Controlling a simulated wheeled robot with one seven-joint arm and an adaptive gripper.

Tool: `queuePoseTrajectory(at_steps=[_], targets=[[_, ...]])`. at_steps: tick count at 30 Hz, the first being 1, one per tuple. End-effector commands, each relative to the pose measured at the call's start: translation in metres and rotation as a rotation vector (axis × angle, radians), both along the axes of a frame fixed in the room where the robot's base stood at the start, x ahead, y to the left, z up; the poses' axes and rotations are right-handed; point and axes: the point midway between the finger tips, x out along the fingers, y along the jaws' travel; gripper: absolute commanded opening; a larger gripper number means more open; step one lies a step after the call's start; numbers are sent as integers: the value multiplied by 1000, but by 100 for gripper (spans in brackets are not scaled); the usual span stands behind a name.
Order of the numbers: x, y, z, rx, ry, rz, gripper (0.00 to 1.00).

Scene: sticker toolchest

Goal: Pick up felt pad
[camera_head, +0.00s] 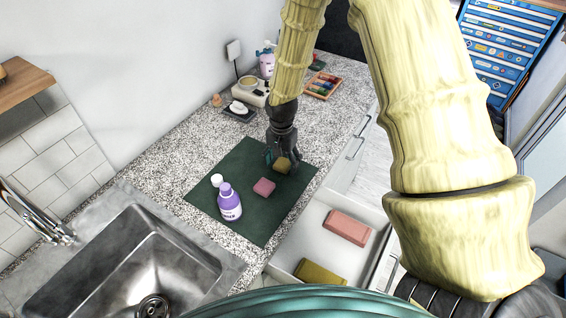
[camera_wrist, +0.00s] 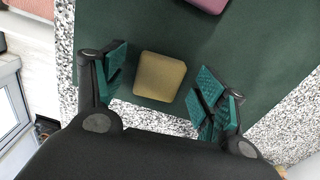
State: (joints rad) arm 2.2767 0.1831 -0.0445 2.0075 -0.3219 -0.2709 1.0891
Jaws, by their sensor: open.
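An olive-yellow block (camera_head: 283,165), which looks like the felt pad, lies on a dark green mat (camera_head: 240,165) on the counter. In the wrist view the block (camera_wrist: 160,77) sits between the two teal-padded fingers of my gripper (camera_wrist: 163,82), with a gap on each side. My gripper (camera_head: 278,158) is open and reaches down over the block. In the head view the fingers partly cover the block. A pink block (camera_head: 264,187) lies on the mat beside it, to the left and nearer; its edge shows at the top of the wrist view (camera_wrist: 208,4).
A purple bottle (camera_head: 229,203) and a small white-topped item (camera_head: 217,180) stand on the mat. An open drawer (camera_head: 312,228) at the right holds a pink block (camera_head: 347,227) and an olive block (camera_head: 320,273). The sink (camera_head: 125,262) is at the lower left.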

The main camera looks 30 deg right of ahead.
Motion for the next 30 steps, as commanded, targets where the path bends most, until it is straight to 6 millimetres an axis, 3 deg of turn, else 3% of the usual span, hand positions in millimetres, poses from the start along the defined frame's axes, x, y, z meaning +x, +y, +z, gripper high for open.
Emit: queuePoseTrajectory(at_steps=[11,15,18,30], targets=[[0,0,-5,0,0,-1,71],[0,0,-5,0,0,0,48],[0,0,-5,0,0,0,36],[0,0,-3,0,-1,0,36]])
